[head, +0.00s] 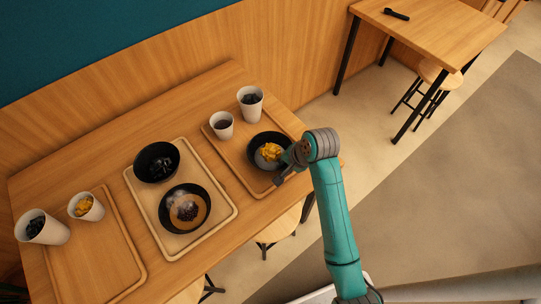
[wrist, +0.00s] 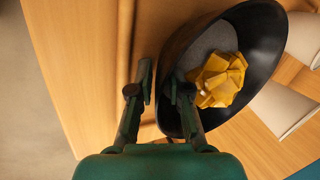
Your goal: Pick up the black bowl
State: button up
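A black bowl (head: 256,140) with yellow pieces and a grey filling sits on the right wooden tray (head: 238,166). The wrist view shows the same bowl (wrist: 262,92) large and close. My gripper (head: 281,175) is at the bowl's near right side. In the wrist view my gripper (wrist: 161,82) has its two fingers apart. One finger is outside the bowl and the other overlaps its inside, with the near rim between them. I cannot tell whether either finger touches the wall. Two other black bowls, one with dark contents (head: 157,162) and one with brown-and-white contents (head: 186,209), are on the middle tray (head: 222,213).
White cups (head: 222,130) and (head: 250,108) with dark contents stand behind the bowl. At the left are a cup with yellow pieces (head: 92,213), a cup with dark pieces (head: 52,234) and an empty-looking tray (head: 100,262). A wooden wall backs the table.

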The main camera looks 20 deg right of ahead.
jog(key=shift+c, duration=0.2)
grip_shut()
notch_tip(320, 180, up, 10)
jog(key=shift+r, duration=0.1)
dwell(0.4)
